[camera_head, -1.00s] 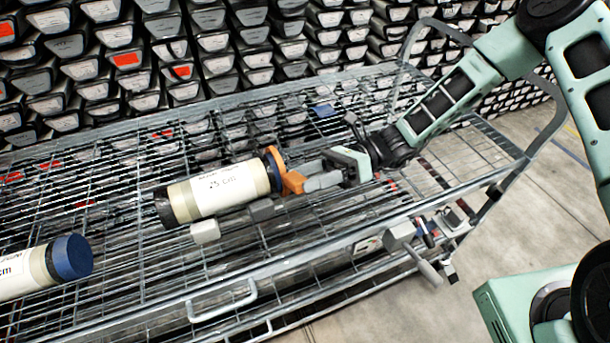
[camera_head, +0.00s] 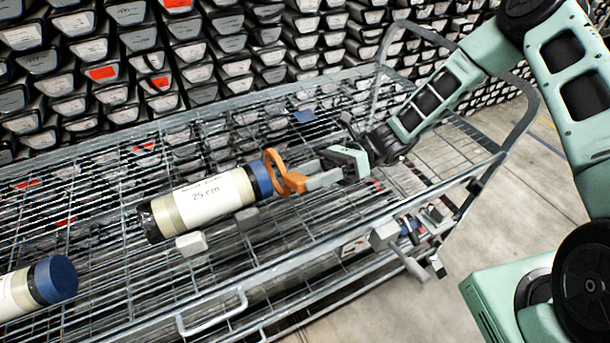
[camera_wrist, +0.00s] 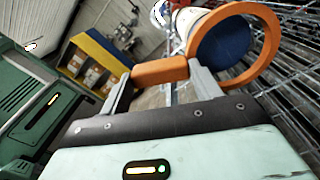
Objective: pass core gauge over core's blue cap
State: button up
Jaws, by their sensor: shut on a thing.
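The core (camera_head: 205,200) is a cream cylinder labelled 25 cm, lying on the wire cart top. Its blue cap (camera_head: 259,180) is on the right end. My gripper (camera_head: 311,180) is shut on the orange core gauge's block (camera_wrist: 160,72). The gauge's ring (camera_head: 270,161) stands at the cap's end, tilted to the core. In the wrist view, the blue cap (camera_wrist: 222,50) shows through the ring (camera_wrist: 270,40), off centre toward the left, with a gap at the right. I cannot tell whether the ring touches the cap's edge.
A second core (camera_head: 18,293) with a blue cap lies at the lower left. Pale grey blocks (camera_head: 191,243) sit beside the first core. The wire cart (camera_head: 330,225) has a raised rim and an end handle. Stacked core trays (camera_head: 190,50) fill the back.

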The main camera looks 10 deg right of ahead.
jog(key=shift+v, duration=1.5)
